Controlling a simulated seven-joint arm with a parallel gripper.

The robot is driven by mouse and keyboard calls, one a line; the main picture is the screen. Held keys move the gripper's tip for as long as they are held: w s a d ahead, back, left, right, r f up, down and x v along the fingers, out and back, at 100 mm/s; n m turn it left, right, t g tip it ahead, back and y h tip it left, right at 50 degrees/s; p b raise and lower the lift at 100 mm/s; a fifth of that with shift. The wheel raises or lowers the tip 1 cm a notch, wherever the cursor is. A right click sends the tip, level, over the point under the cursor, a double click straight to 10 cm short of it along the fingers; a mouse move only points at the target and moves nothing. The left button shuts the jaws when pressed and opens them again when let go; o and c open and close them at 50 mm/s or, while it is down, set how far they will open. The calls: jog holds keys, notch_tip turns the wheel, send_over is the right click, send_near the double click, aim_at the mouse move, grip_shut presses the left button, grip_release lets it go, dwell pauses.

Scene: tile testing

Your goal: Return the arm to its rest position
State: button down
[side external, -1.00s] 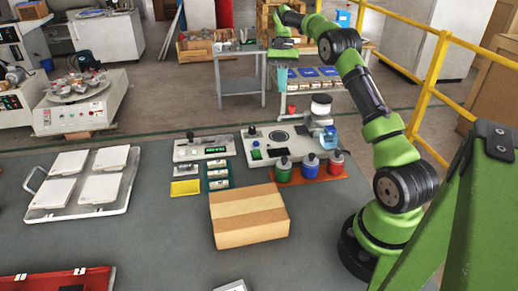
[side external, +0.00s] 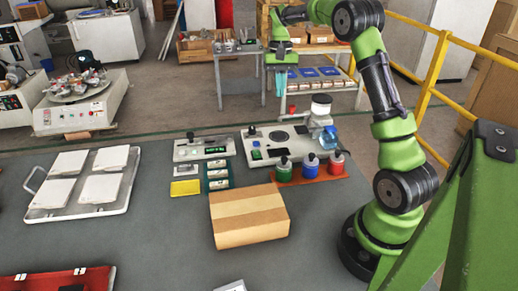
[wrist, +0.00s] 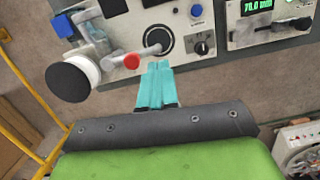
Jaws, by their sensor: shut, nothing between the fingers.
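My gripper (side external: 279,96) hangs high in the side external view, pointing down, above and behind the test machine. Its teal fingers also show in the wrist view (wrist: 159,70), close together and empty. The green arm rises from its base at the right of the table and bends over at the top. The test machine (side external: 257,151), with dials, a white round part and a red knob, sits on the far part of the table. In the wrist view the machine panel (wrist: 205,22) lies beyond the fingertips, apart from them.
A cardboard box (side external: 249,217) stands mid-table. Several bottles sit on a red tray (side external: 333,177). A tray with white tiles (side external: 115,207) is at left. A control box with a green display (side external: 201,150) stands left of the machine. A yellow railing (side external: 434,75) runs behind the arm.

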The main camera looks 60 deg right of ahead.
jog(key=s+a+r+n+t, duration=0.3)
jog(key=s+a, duration=0.5)
jog(key=a, duration=0.5)
jog(key=s+a+r+n+t, duration=0.3)
jog(key=s+a, duration=0.6)
jog(key=a, duration=0.5)
jog(key=shift+s+a+r+t+y, duration=0.25)
jog(key=shift+r+t, duration=0.35)
jog(key=shift+t, duration=0.5)
jog(key=c, duration=1.8)
grip_release()
jog(key=shift+w, duration=0.1)
